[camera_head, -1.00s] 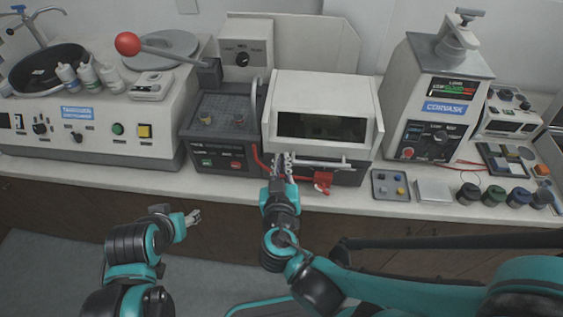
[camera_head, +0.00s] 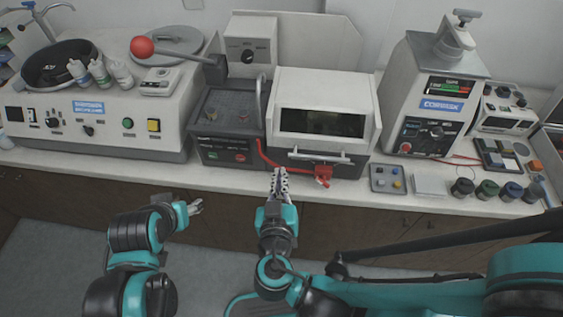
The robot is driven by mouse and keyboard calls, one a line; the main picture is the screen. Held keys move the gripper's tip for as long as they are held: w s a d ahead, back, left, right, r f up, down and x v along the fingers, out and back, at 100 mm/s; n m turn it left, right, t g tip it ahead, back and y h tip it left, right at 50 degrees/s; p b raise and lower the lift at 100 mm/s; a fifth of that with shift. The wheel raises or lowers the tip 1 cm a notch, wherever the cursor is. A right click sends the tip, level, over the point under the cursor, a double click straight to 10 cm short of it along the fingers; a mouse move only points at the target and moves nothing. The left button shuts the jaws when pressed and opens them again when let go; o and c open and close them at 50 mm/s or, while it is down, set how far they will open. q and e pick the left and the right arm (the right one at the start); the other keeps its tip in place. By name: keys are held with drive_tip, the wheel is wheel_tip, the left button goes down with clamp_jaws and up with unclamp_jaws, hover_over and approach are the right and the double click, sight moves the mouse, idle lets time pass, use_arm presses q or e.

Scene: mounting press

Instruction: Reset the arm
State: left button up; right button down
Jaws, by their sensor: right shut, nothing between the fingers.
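My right gripper (camera_head: 279,174) is shut and empty. It points toward the counter, just in front of the white machine with a dark window (camera_head: 323,124), whose hood is down. A red clamp-like part (camera_head: 322,173) sits at that machine's front, to the right of the gripper and apart from it. My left gripper (camera_head: 195,207) is low at the left, in front of the counter, away from the machines. Its fingers are small in view and I cannot tell whether they are open or shut.
A long lever with a red ball (camera_head: 142,47) sticks out over the left machine. The mounting press (camera_head: 432,104) stands at the right. A small tray (camera_head: 387,179) and several dark jars (camera_head: 487,189) line the counter's front edge. The floor in front is clear.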

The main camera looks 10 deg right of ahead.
drive_tip(key=shift+s, duration=0.4)
drive_tip(key=d+f+g, duration=0.6)
drive_tip(key=d, duration=0.2)
drive_tip(key=d+r+y, duration=0.1)
drive_tip(key=s+d+r+g+y, duration=0.1)
drive_tip(key=d+r+g+y, duration=0.1)
drive_tip(key=shift+s+d+r, duration=0.2)
drive_tip(key=shift+s+d, duration=0.05)
drive_tip(key=shift+s, duration=0.15)
